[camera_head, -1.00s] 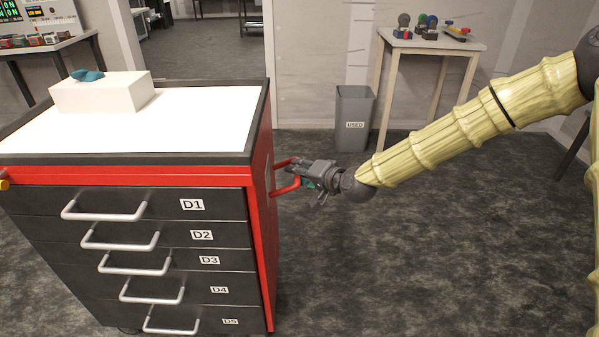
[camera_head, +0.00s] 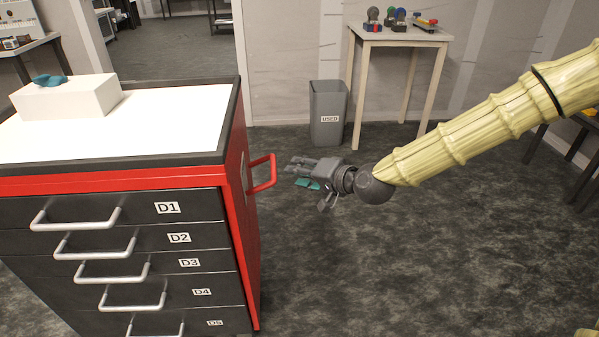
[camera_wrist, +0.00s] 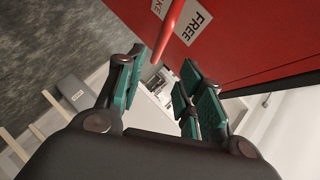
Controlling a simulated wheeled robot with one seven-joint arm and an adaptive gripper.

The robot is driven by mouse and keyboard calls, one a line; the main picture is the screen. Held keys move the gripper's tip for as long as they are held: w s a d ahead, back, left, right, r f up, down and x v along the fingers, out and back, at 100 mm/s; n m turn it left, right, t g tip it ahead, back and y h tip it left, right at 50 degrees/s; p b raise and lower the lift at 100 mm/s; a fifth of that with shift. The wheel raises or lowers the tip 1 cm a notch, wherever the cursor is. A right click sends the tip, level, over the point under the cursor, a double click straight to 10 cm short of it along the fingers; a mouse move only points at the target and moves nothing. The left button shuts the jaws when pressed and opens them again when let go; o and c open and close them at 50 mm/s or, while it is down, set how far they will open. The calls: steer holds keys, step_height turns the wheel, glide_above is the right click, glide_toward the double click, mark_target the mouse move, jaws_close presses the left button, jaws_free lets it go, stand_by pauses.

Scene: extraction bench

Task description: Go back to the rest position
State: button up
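My gripper (camera_head: 302,172) is to the right of the red side handle (camera_head: 264,174) of the drawer cart (camera_head: 128,178), with a gap between them in the head view. In the wrist view my gripper (camera_wrist: 158,92) has its teal-padded fingers spread apart with nothing between them. The red handle (camera_wrist: 168,32) shows beyond the fingertips there, in front of the red cart side (camera_wrist: 245,40). My arm reaches in from the right side of the head view.
The cart has drawers labelled D1 to D5 and a white box (camera_head: 66,98) with a teal item (camera_head: 50,80) on top. A grey bin (camera_head: 328,112) marked USED stands behind, beside a small table (camera_head: 397,36). The floor (camera_head: 400,250) right of the cart is clear.

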steer(key=s+f+g+h, duration=0.2)
steer(key=s+f, duration=0.4)
steer(key=f, duration=0.7)
steer(key=s+d+f+n+g+h, duration=0.25)
steer(key=s+d+f, duration=0.25)
steer(key=s+f, duration=0.75)
steer(key=s+d+f+n+g+h, duration=0.15)
steer(key=s+d+f+g, duration=0.3)
steer(key=s+f, duration=0.8)
steer(key=s+d+f+g+h, duration=0.1)
steer(key=s+d, duration=0.2)
steer(key=s, duration=0.3)
steer(key=s+d+f+h, duration=0.1)
steer(key=s+d+h, duration=0.1)
steer(key=s+d, duration=0.3)
step_height(320, 180, up, 18)
steer(key=a+p, duration=0.1)
steer(key=p, duration=1.7)
steer(key=shift+s+a+r+n, duration=0.15)
steer(key=shift+s+a+n, duration=0.1)
steer(key=shift+s+n, duration=0.15)
